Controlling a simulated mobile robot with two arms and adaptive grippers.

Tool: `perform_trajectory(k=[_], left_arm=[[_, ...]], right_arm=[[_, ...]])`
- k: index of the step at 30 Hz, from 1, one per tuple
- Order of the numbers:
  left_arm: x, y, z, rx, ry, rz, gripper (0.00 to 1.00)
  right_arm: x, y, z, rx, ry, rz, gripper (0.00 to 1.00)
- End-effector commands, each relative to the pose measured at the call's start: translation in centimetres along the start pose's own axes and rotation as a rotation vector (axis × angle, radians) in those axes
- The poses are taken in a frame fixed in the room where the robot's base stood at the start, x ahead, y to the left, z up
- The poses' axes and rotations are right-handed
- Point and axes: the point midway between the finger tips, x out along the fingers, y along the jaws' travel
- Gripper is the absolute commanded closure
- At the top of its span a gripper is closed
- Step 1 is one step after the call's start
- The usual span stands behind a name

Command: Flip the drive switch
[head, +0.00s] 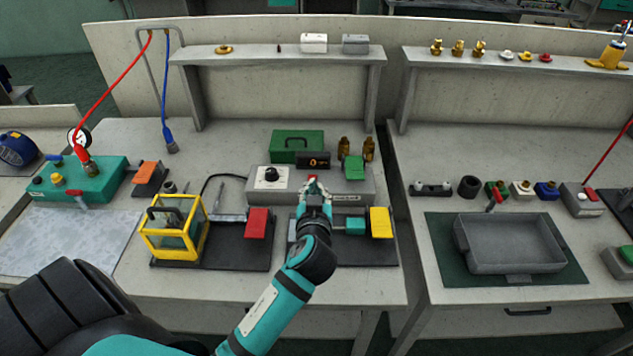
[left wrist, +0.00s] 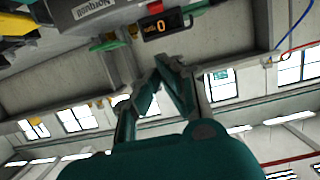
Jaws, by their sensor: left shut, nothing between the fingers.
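A grey control box (head: 258,186) stands on the middle bench, with a black knob on a white plate (head: 271,175) at its left. A small dark display (head: 314,160) sits behind it; in the left wrist view the display (left wrist: 165,25) shows an orange 0. My left gripper (head: 313,183) is shut and empty, its fingertips at the front of the box. A small red part (head: 312,178) shows at the fingertips; I cannot tell whether it is the drive switch or whether they touch it. In the left wrist view the fingers (left wrist: 166,66) meet just below the display.
A yellow-framed guard (head: 172,228) and a red block (head: 257,223) stand left of my arm. A yellow block (head: 380,222) stands right of it. A green case (head: 297,146) and brown bottles (head: 368,150) are behind the box. A grey tray (head: 510,265) is on the right bench.

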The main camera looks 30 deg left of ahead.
Motion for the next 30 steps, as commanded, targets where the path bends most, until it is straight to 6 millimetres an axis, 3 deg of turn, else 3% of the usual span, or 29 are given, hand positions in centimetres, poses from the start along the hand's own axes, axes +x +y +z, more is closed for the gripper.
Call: perform_trajectory(k=[5, 10, 23, 24, 30], left_arm=[[0.1, 0.0, 0.0, 0.001, -0.001, 0.0, 1.0], [1.6, 0.0, -0.2, 0.003, 0.0, 0.0, 1.0], [10.4, -0.1, -0.2, 0.005, -0.002, -0.002, 1.0], [10.3, -0.1, 1.1, 0.006, -0.009, -0.002, 1.0], [10.8, 0.0, 3.3, 0.003, -0.004, -0.001, 1.0]], right_arm=[[-0.1, 0.2, 0.1, -0.001, -0.001, 0.002, 1.0], [-0.5, 0.5, 0.1, -0.003, -0.002, 0.006, 1.0], [-2.4, 0.7, 0.0, -0.003, -0.002, 0.008, 1.0], [-2.3, 0.7, 0.0, -0.003, -0.003, 0.008, 1.0], [-2.4, 0.7, 0.0, -0.003, -0.002, 0.008, 1.0]])
